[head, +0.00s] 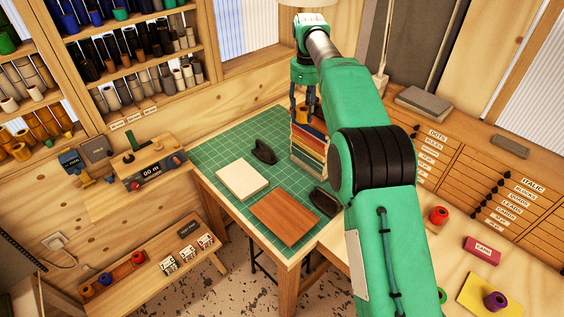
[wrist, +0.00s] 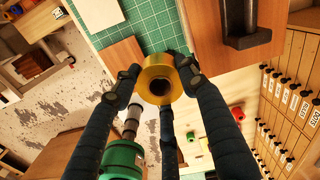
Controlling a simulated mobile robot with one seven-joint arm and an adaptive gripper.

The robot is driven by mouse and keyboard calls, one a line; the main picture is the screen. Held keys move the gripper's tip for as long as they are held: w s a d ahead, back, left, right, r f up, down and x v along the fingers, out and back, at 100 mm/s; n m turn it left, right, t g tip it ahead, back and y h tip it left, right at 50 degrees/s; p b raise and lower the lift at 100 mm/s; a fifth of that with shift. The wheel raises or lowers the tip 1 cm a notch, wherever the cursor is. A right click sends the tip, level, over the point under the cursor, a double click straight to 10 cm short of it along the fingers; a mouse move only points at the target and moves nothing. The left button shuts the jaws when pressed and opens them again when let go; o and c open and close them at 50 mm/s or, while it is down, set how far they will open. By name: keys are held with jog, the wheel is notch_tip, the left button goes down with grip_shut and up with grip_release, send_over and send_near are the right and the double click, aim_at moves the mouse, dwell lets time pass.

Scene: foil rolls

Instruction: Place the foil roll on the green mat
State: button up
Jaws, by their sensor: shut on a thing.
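My gripper (wrist: 158,73) is shut on a gold foil roll (wrist: 157,61), with its dark hole facing the wrist camera. The green mat (wrist: 148,25) lies beyond the roll in the wrist view. The roll looks held up in the air; its exact height over the mat is hard to tell.
On the mat are a cream block (head: 243,179), a brown board (head: 284,218), two dark tools (head: 264,152) (head: 325,202) and the coloured rack (head: 309,155). A red roll (head: 438,215) and a purple roll (head: 495,300) stand on the right bench. Bare mat shows at the left.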

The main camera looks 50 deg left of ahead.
jog(key=shift+s+a, duration=0.45)
jog(key=shift+s, duration=0.1)
send_over(296, 185)
notch_tip(296, 185, down, 18)
jog(key=shift+d, duration=0.1)
jog(key=shift+f, duration=0.1)
notch_tip(296, 185, down, 14)
jog(key=shift+p, duration=0.65)
jog(key=shift+f, duration=1.9)
jog(key=shift+f, duration=0.15)
